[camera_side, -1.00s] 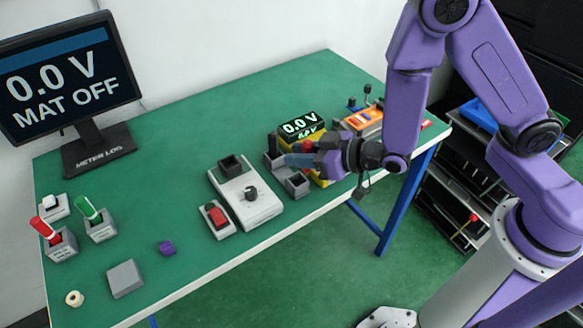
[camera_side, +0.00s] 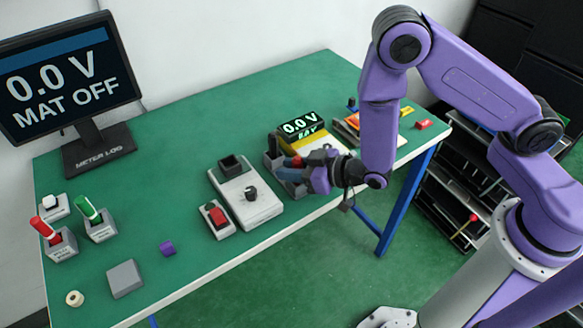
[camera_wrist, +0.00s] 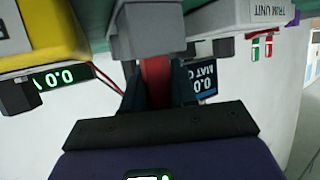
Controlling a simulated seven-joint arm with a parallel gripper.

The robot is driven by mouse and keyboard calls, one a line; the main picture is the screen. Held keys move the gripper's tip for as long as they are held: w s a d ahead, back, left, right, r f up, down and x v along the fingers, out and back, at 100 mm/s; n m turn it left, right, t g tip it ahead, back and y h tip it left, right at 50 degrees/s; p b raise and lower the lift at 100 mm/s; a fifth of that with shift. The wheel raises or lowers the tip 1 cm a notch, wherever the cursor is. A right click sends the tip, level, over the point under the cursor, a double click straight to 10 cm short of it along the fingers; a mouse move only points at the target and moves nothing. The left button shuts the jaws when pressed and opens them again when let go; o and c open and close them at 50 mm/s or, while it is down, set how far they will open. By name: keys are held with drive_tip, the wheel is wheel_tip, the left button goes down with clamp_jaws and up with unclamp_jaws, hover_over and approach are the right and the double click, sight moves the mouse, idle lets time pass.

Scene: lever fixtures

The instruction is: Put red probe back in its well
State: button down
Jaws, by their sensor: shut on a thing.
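My gripper (camera_side: 300,166) is low over the right half of the bench, in front of the yellow meter. It is shut on the red probe (camera_wrist: 155,82), whose red body shows between the dark fingers in the wrist view. A grey block (camera_wrist: 148,32), seemingly a well, lies at the probe's far end; I cannot tell whether the tip is inside it. In the side view only a bit of the red probe (camera_side: 296,162) shows, and the grey well blocks (camera_side: 272,158) beside it are partly hidden by my gripper.
The yellow meter (camera_side: 318,142) reads 0.0 V just behind. A white unit (camera_side: 262,207) and a red switch box (camera_side: 217,217) stand left. Red (camera_side: 45,230) and green (camera_side: 88,209) handles stand in grey blocks far left. The bench's middle back is clear.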

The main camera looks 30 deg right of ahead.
drive_tip(key=shift+f, duration=0.1)
drive_tip(key=c, duration=0.9)
unclamp_jaws()
drive_tip(key=shift+s+d, duration=0.1)
drive_tip(key=shift+s, duration=0.05)
drive_tip(key=v, duration=1.1)
drive_tip(key=shift+s+d+r, duration=0.15)
drive_tip(key=shift+s+r, duration=0.1)
drive_tip(key=shift+r, duration=0.1)
